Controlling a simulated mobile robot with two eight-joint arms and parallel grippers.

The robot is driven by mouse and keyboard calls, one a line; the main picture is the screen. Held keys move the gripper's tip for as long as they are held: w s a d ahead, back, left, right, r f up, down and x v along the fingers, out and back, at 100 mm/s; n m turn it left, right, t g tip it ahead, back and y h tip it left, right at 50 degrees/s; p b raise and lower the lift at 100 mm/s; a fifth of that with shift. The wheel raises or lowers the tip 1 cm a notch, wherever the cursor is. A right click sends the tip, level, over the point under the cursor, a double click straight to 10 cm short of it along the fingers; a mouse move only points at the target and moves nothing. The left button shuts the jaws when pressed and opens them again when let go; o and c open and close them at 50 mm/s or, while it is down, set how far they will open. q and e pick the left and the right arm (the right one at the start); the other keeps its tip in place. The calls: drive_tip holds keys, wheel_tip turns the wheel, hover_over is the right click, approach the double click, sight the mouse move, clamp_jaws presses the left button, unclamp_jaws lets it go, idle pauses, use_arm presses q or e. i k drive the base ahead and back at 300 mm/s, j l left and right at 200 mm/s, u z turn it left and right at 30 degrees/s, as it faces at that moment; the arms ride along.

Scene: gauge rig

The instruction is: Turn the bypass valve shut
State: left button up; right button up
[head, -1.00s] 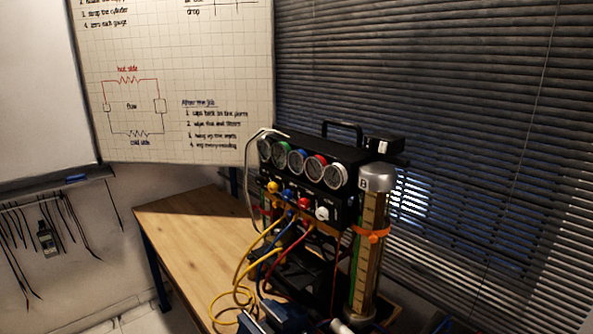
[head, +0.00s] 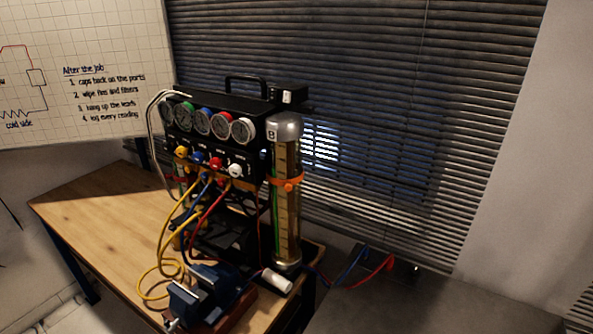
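The black gauge rig (head: 215,125) stands on the bench with a row of several round gauges along its top. Below them is a row of knobs: yellow (head: 181,152), blue (head: 200,157), red (head: 216,163) and white (head: 236,171). I cannot tell which of these, if any, is the bypass valve; the lettering is too small to read. Yellow, blue and red hoses hang from the front of the rig. Neither of my grippers is in view.
A tall cylinder marked B (head: 285,220) stands at the rig's right with an orange strap (head: 287,183). A blue vise (head: 195,297) and a white cylindrical piece (head: 276,281) are at the bench's near edge. The wooden bench top (head: 100,212) is clear at left.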

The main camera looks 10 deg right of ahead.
sight(414, 272)
drive_tip(key=z, duration=1.3)
